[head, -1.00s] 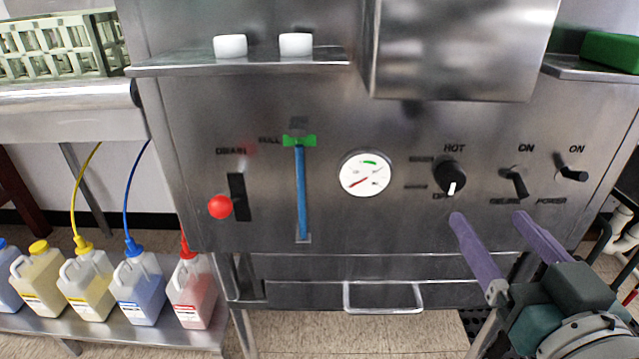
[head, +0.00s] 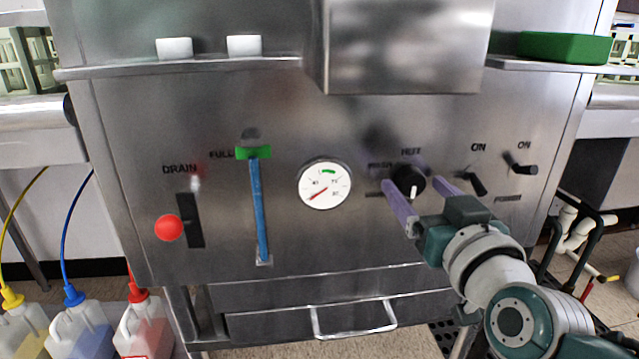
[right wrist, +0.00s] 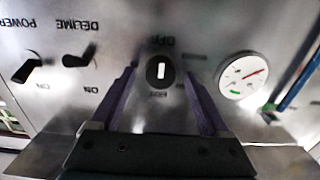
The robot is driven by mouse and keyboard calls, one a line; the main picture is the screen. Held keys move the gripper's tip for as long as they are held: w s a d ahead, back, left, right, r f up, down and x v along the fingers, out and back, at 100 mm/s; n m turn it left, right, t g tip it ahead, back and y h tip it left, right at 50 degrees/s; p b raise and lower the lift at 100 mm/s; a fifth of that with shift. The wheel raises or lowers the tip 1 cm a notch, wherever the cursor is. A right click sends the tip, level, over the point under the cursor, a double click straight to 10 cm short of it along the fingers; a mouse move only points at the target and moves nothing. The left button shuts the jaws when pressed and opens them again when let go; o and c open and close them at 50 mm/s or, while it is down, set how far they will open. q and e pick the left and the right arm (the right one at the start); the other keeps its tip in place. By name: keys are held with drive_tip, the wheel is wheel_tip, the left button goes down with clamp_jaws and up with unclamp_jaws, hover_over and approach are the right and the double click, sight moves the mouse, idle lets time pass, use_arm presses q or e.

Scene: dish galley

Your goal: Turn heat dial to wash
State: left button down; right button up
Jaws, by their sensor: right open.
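The heat dial (head: 413,187) is a round black knob with a white mark, on the steel front panel right of the gauge. Its white mark points roughly down in the head view. In the right wrist view the dial (right wrist: 159,72) sits between the purple fingers, its mark close to vertical. My right gripper (head: 413,181) is open, with one finger on each side of the dial. A gap shows between the dial and each finger in the right wrist view. Small labels left of the dial are partly blurred. My left gripper is not in view.
A round gauge (head: 325,184) is left of the dial. Two black switches (head: 477,184) (head: 521,169) are to its right. A steel box (head: 400,45) juts out above. A red-knobbed drain lever (head: 169,228), a blue tube (head: 259,210) and a drawer handle (head: 353,318) are farther away.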

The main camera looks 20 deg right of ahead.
clamp_jaws()
idle(0.6)
